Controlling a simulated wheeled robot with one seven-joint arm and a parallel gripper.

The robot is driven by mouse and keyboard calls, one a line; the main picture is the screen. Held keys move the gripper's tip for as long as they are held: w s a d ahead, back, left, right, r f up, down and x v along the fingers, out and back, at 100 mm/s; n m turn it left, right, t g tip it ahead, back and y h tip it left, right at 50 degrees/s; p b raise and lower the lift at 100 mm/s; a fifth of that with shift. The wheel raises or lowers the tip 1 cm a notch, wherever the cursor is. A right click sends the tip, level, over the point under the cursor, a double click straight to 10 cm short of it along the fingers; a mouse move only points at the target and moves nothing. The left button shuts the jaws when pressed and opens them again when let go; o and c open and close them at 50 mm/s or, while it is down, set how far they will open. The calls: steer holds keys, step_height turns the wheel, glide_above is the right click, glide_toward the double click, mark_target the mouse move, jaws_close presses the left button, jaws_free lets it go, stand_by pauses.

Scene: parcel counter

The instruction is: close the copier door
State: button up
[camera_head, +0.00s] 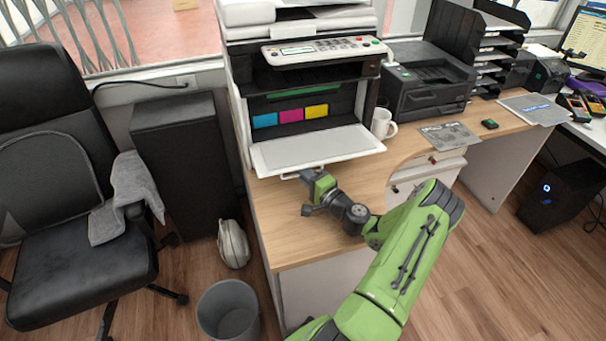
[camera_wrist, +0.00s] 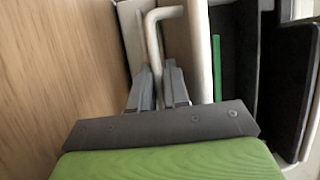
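The copier (camera_head: 300,75) stands on the wooden desk. Its front door (camera_head: 318,149) is folded down and lies open, about level, with blue, magenta and yellow cartridges showing behind it. A pale bar handle (camera_head: 290,176) sits on the door's front edge. My gripper (camera_head: 309,179) is at this front edge, reaching in from the lower right. In the wrist view the handle (camera_wrist: 153,38) runs down between my two grey fingers (camera_wrist: 158,85), which lie close on both sides of it. The fingertips are small and partly hidden in the head view.
A white mug (camera_head: 381,124) stands just right of the open door. A black printer (camera_head: 427,82) and a grey leaflet (camera_head: 448,135) are farther right. A black chair (camera_head: 70,180) and grey bin (camera_head: 228,312) are at the left. The desk front is clear.

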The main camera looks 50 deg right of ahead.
jaws_close()
steer(key=shift+r, duration=0.1)
